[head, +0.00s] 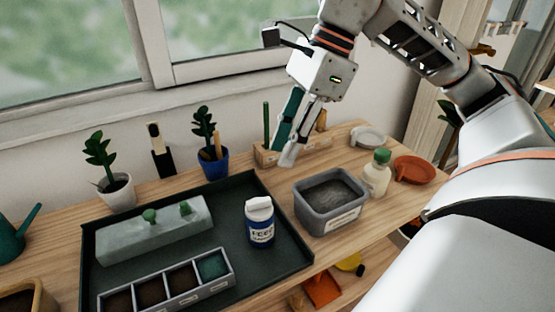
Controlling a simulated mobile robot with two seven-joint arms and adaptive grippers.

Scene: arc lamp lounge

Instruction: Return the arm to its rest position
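My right arm comes in from the upper right, raised over the back of the wooden bench (405,204). My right gripper (294,146) points down in front of the wooden tool rack (265,156), left of and behind the grey tub (331,229). A teal strip shows along the left side of its fingers; I cannot tell whether it is part of the gripper or a tool behind or between them. The overlap with the rack hides whether the fingers are open or shut. My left gripper is not in view.
A dark tray (285,264) holds a grey planter block (150,240), a white-and-blue bottle (261,226) and a seedling box (165,288). A cream bottle (376,175) and orange dish (414,169) are at right.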

